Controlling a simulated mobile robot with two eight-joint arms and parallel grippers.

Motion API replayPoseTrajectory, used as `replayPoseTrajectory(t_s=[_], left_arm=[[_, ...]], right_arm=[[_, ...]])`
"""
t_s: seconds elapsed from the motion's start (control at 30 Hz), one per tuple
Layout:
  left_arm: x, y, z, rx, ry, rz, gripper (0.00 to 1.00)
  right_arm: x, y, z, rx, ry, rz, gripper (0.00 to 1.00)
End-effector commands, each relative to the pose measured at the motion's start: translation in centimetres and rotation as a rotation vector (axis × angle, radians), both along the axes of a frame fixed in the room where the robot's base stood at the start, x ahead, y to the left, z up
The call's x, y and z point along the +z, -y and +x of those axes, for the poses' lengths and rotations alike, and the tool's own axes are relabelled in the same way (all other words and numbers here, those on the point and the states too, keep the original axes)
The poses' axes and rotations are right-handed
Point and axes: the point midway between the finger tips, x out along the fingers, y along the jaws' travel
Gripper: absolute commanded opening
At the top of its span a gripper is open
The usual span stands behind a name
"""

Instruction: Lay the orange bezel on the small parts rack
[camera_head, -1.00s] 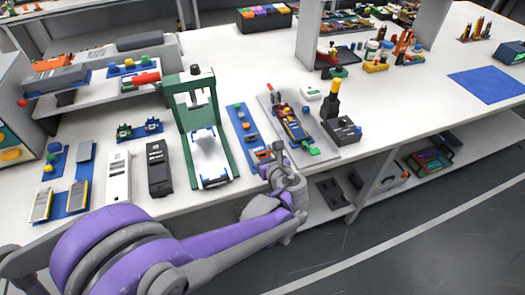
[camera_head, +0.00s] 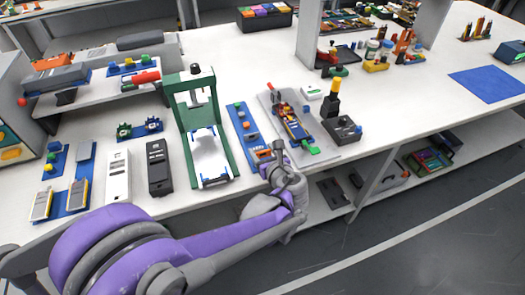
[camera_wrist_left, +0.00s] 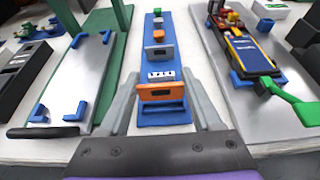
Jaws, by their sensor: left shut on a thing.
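The small parts rack is a long blue strip (camera_head: 238,118) on the front of the bench; it also shows in the wrist view (camera_wrist_left: 163,49). The orange bezel (camera_wrist_left: 161,92), a small frame with a dark slot, stands at the rack's near end; it is small in the head view (camera_head: 264,154). My left gripper (camera_wrist_left: 160,80) has its fingers on both sides of the bezel and is shut on it. In the head view the gripper (camera_head: 276,152) is at the bench's front edge. I cannot tell whether the bezel touches the rack. My right gripper is not in view.
Left of the rack stands a green frame press (camera_head: 184,125) with a white plate. Right of it is a grey tray (camera_head: 322,152) with a blue-and-yellow device and a green clip. A white part (camera_wrist_left: 161,72) and grey parts sit further along the rack.

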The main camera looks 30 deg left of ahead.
Motion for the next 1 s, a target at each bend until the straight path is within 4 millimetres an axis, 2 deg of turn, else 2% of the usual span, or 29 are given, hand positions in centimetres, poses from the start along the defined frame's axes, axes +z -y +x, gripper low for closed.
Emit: replayPoseTrajectory(t_s=[0.57, 1.0], left_arm=[[0.0, 0.0, 0.0, 0.0, 0.0, 0.0, 0.15], [-1.1, 0.0, 0.0, 0.0, 0.0, 0.0, 0.15]], right_arm=[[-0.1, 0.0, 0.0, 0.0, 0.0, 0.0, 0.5], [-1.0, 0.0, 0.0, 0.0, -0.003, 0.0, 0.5]])
